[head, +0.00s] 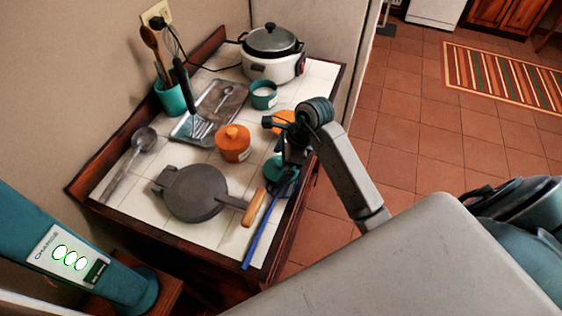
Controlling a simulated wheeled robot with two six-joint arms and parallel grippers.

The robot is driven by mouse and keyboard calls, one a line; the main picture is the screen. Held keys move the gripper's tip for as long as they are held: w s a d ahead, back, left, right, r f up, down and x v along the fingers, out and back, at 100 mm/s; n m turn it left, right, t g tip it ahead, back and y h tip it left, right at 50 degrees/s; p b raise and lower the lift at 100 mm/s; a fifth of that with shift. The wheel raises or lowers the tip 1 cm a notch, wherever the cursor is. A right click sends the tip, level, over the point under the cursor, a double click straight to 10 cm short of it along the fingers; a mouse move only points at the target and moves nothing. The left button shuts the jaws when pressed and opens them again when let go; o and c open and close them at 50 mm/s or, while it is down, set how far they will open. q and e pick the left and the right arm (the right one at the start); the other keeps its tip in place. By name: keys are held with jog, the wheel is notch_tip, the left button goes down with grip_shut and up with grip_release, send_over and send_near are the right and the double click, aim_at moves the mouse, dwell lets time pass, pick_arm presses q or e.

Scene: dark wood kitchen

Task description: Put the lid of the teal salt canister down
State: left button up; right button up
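The teal salt canister (264,97) stands open on the white tiled counter, with white salt showing inside. A teal round piece that looks like its lid (274,170) is at the counter's right edge, directly at my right gripper (291,163). The gripper points down over this lid and partly covers it. Its dark fingertips blend together, so I cannot tell whether they grip the lid, or whether the lid touches the counter. My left gripper is not in view.
An orange lidded canister (233,144) and another orange item (284,119) stand nearby. A round dark iron (195,193) with a wooden handle and a blue stick (265,228) lie in front. A rice cooker (272,55) and metal tray (206,112) stand behind. Bare tiles show around the orange canister.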

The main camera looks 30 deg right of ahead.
jog(key=shift+r, duration=0.15)
jog(key=shift+r+p, duration=0.25)
jog(key=shift+p, duration=0.15)
jog(key=shift+d+r+b, duration=0.2)
jog(key=shift+r+b, duration=0.1)
jog(key=b+v, duration=0.1)
jog(key=v, duration=0.4)
jog(key=shift+s+d+r, duration=0.1)
jog(key=shift+r, duration=0.2)
jog(key=p+v, duration=0.1)
jog(key=v, duration=0.4)
jog(key=shift+r, duration=0.25)
